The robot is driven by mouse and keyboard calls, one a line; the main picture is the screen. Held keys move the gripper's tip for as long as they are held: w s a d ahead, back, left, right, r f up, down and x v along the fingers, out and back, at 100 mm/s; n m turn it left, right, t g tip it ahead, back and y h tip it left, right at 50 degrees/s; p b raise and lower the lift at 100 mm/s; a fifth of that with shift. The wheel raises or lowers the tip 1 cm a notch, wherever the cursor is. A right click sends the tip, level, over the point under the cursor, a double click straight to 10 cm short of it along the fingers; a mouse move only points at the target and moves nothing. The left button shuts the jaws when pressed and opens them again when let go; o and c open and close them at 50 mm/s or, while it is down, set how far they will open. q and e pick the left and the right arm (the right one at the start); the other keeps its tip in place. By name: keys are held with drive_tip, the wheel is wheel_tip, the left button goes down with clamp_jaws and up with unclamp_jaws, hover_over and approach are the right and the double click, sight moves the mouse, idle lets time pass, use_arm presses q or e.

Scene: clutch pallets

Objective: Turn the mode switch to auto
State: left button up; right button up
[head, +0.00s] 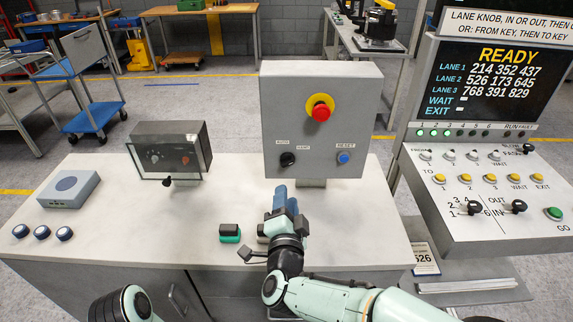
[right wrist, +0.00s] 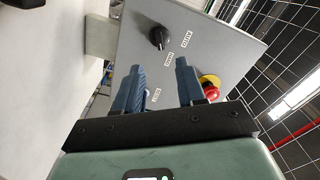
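The mode switch (head: 287,159) is a black knob low on the left of a grey control box (head: 345,105). Its labels appear to read AUTO and HAND. It shows in the right wrist view (right wrist: 159,37) beyond the fingertips, not between them. I cannot tell which label it points to. My right gripper (head: 286,198) is in front of and below the box, fingers towards it. In the right wrist view the gripper (right wrist: 158,66) has its two blue fingers apart with nothing held. My left gripper is not in view.
The box also bears a red emergency button (head: 321,113) on yellow and a blue RESET button (head: 344,158). A small dark box with a clear cover (head: 168,152) stands left. A green-and-black block (head: 229,233) lies close to my right gripper. A lane console (head: 490,190) stands right.

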sight(286, 166)
drive_tip(key=w+p, duration=0.2)
drive_tip(key=w, duration=0.9)
drive_tip(key=shift+w, duration=0.25)
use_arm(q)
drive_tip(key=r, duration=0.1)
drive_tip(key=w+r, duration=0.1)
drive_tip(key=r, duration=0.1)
use_arm(e)
clamp_jaws()
